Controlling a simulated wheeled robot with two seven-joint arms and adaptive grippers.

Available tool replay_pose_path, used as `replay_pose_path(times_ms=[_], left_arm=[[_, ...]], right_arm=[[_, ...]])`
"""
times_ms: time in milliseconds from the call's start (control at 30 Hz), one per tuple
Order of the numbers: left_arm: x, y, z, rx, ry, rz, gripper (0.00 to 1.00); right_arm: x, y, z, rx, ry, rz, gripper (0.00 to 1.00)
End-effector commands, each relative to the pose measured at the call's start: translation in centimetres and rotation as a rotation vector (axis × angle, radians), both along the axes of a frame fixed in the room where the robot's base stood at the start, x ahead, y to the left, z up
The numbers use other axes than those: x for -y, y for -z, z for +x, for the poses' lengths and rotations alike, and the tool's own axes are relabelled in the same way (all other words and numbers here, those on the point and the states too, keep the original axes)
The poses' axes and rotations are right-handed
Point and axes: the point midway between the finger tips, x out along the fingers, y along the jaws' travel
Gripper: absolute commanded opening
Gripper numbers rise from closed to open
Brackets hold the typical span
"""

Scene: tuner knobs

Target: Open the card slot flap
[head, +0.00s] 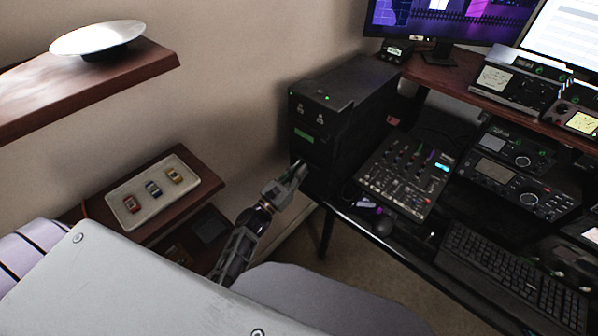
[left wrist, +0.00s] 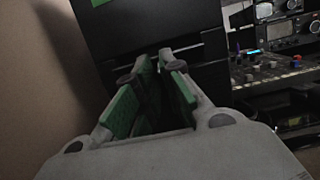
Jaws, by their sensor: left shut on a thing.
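A black computer tower (head: 335,120) stands at the back left end of the desk, with a green label and small green lights on its front. My left gripper (head: 299,170) is at the lower part of that front. In the left wrist view my left gripper (left wrist: 156,68) has its green-padded fingers at the dark front panel. It is shut on a dark part there, which I take to be the card slot flap. The flap's outline is hard to make out, dark against dark and partly hidden by the fingers. My right gripper is not in view.
A mixer (head: 408,175) and a keyboard (head: 512,270) are on the desk to the right of the tower. A wall shelf with a tray (head: 135,186) of toy cars is at left. A higher shelf (head: 90,85) holds a pale dish. The wall is close behind.

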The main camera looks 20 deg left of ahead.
Motion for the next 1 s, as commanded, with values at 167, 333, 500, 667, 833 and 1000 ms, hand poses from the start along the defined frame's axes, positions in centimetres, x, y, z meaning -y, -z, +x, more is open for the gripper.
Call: replay_pose_path(times_ms=[167,333,500,667,833,1000], left_arm=[[0.0,0.0,0.0,-0.001,0.0,0.0,0.3],[0.0,0.0,0.0,-0.001,0.0,0.0,0.35],[0.0,0.0,0.0,-0.001,0.0,0.0,0.35],[-0.1,0.1,-0.3,-0.001,-0.001,-0.001,0.35],[-0.4,0.4,-1.2,-0.003,-0.001,-0.002,0.35],[-0.9,0.5,-2.6,-0.002,-0.002,-0.001,0.35]], right_arm=[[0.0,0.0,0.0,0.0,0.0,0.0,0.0],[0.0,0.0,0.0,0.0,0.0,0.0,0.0],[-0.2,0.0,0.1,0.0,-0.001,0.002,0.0],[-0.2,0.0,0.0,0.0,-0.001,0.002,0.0],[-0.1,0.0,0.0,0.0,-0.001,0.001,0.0],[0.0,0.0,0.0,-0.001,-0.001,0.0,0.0]])
